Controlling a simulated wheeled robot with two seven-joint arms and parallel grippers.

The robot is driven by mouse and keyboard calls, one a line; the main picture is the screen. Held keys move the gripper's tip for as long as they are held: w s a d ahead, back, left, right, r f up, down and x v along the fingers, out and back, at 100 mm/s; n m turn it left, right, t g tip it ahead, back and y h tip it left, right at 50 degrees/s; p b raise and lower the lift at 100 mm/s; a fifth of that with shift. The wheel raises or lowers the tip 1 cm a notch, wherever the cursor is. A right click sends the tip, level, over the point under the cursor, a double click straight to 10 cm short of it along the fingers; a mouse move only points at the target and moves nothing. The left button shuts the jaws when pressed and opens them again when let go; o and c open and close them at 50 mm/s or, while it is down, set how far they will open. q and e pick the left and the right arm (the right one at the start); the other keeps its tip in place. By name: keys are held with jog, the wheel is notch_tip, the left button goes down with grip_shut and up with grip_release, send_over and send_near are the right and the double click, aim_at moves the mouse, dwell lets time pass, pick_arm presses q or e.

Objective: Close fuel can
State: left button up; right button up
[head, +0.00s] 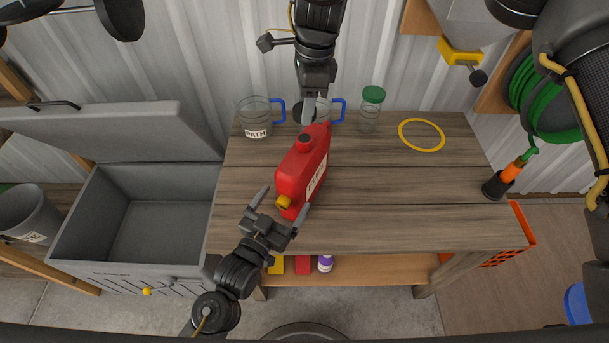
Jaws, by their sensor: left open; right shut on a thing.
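The red fuel can (303,170) is on the wooden workbench, with a pale label on its side and a black round part (305,140) on it. A yellow cap (283,202) shows at its near end; whether it is fully seated cannot be told. My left gripper (280,206) is open at the near end, its fingers spread on either side of the yellow cap. My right gripper (309,112) reaches down from the top and is shut at the can's far end. The exact grip there is small and partly hidden.
The workbench (430,185) is clear to the right of the can, apart from a yellow ring (421,135). Glass mugs (256,118) and a green-lidded jar (371,110) stand at the back. An open grey chest (140,205) is at left; a black-and-orange nozzle (505,180) is at right.

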pick_arm(q)
jog(key=shift+x, duration=2.1)
jog(key=c, duration=1.5)
pick_arm(e)
send_over(304, 138)
jog(key=shift+d+f, duration=0.15)
jog(key=shift+f, duration=2.3)
jog(key=shift+f, duration=0.15)
jog(key=shift+f, duration=0.75)
jog(key=shift+f, duration=0.55)
